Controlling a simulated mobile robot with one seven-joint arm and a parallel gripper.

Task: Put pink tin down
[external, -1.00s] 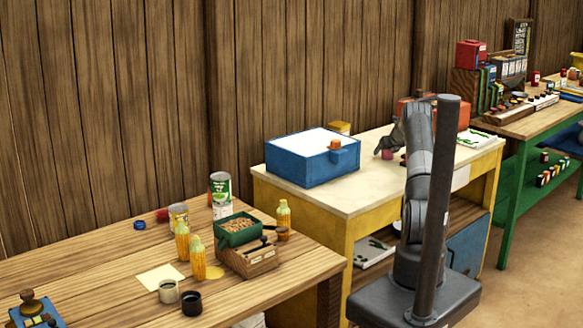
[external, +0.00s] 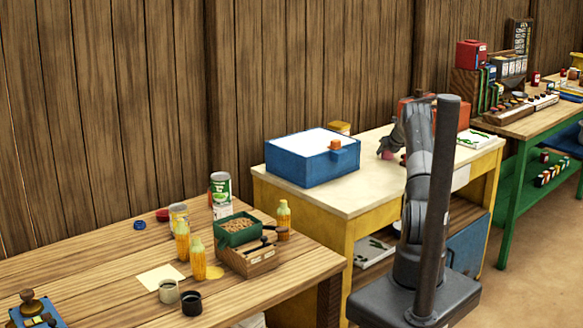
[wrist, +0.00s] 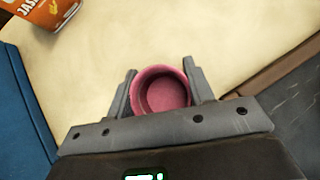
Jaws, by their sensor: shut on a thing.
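The pink tin (wrist: 160,90) is between the two fingers of my gripper (wrist: 160,87) in the wrist view. Its open round top faces the camera and its inside looks empty. The fingers are closed on its two sides. In the external view the tin (external: 386,155) shows as a small pink spot under my gripper (external: 386,151), over the cream top of the yellow table (external: 345,192). I cannot tell whether its base touches the tabletop.
A blue box (external: 308,168) with a white top stands left of my gripper. An orange container (wrist: 42,10) with lettering shows at the wrist view's upper left. Bare cream tabletop lies around the tin.

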